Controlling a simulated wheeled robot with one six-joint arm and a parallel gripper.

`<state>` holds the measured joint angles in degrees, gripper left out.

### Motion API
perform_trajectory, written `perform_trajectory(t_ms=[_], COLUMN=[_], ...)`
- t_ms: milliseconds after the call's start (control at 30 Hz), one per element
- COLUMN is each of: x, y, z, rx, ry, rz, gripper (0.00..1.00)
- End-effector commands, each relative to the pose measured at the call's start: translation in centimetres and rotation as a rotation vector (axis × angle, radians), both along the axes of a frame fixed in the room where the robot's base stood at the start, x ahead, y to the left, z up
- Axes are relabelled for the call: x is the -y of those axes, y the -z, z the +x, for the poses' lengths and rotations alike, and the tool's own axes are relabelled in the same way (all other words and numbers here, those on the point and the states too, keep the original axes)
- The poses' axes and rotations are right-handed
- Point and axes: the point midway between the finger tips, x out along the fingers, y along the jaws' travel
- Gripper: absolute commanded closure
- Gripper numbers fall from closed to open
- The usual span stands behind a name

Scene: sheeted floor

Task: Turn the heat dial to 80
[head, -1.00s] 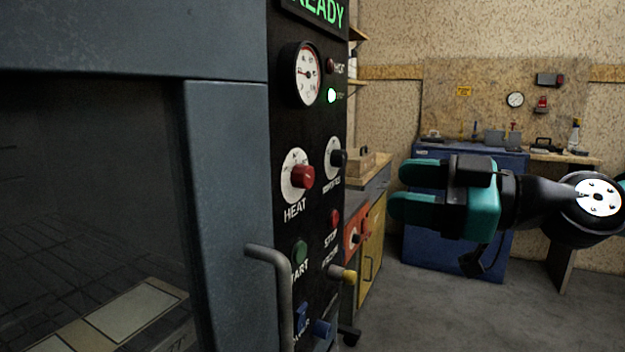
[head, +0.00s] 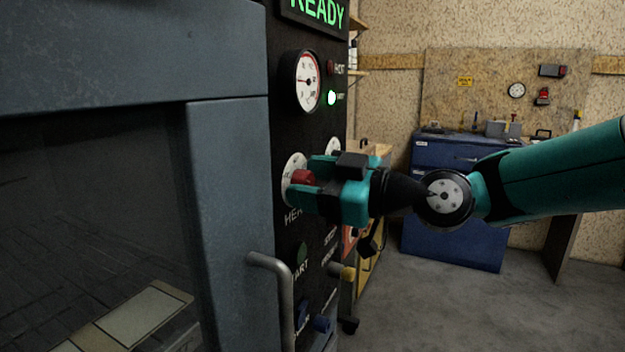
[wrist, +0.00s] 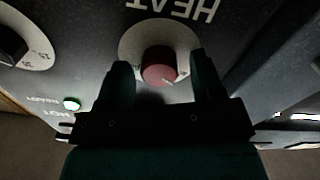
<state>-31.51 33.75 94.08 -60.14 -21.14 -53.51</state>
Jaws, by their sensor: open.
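The heat dial is a red knob (head: 303,177) on a round white scale plate (head: 290,168), with the word HEAT below it on the black panel. In the wrist view the red knob (wrist: 159,66) sits between my two fingers, with the white plate (wrist: 132,40) behind it. My gripper (head: 312,184) is open, its fingertips on either side of the knob. A gap shows between the knob and each finger in the wrist view. A pale mark shows on the knob, but the value it points at cannot be read. My gripper hides part of the plate.
A second dial (wrist: 22,48) is close beside the heat dial. Above are a round gauge (head: 307,81), a lit green lamp (head: 331,98) and a READY display (head: 318,12). A grey door handle (head: 275,290) juts out below. A blue cabinet (head: 455,200) stands behind; the floor at right is clear.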

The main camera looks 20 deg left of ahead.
Motion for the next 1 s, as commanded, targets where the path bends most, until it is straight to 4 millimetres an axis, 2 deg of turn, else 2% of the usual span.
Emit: perform_trajectory(t_ms=[67,267,667,1000], x=[0.02,0.04,0.06,0.06], y=[0.0,-0.01,0.0,-0.04], z=[0.0,-0.01,0.0,0.05], rx=[0.0,0.0,-0.058,-0.305], ry=[0.0,0.0,0.0,-0.001], rz=[0.0,0.0,0.005,0.024], gripper=[0.41,0.87,0.88,0.88])
